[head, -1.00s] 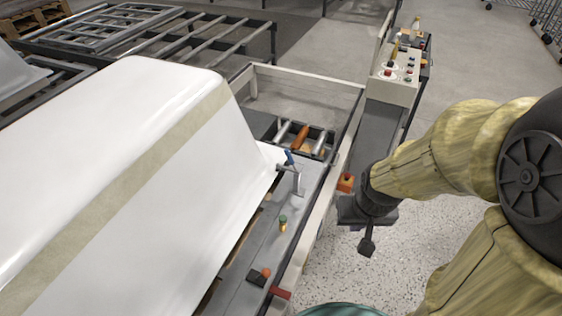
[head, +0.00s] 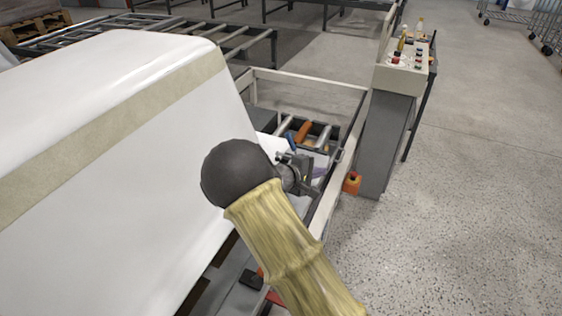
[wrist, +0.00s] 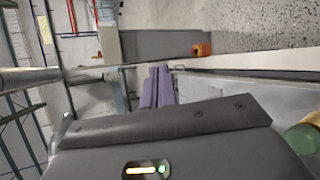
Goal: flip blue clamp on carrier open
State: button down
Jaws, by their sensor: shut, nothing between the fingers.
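The blue clamp (head: 291,141) shows in the head view at the near right corner of the white bathtub shell (head: 110,130). Only its blue handle is clear; its lower part is hidden behind my wrist. My gripper (head: 319,172) is over the carrier's edge strip, just right of and nearer than the clamp. Its purple fingers also show in the wrist view (wrist: 157,85), side by side, shut and empty. I cannot tell from these frames whether they touch the clamp. The carrier (head: 228,268) is the grey bed under the shell, partly hidden by my arm.
A pale rail (head: 335,190) runs along the carrier's right side, with an orange box (head: 352,183) outside it. An orange roller (head: 303,131) lies beyond the clamp. A control pedestal (head: 388,130) stands at the right.

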jog(key=w+a+f+n+t+y+b, duration=0.1)
jog(key=w+a+n+t, duration=0.1)
jog(key=a, duration=0.6)
jog(key=w+a+f+n+t+y+b, duration=0.1)
jog(key=w+a+n+t+b, duration=0.1)
jog(key=a+t, duration=0.4)
jog(key=shift+w+a+f+n+y+b, duration=0.35)
jog(key=shift+w+a+n, duration=0.5)
jog(key=shift+a+n, duration=0.3)
jog(key=x, duration=1)
jog(key=shift+d, duration=0.2)
jog(key=shift+a+b, duration=0.2)
jog(key=shift+b, duration=0.2)
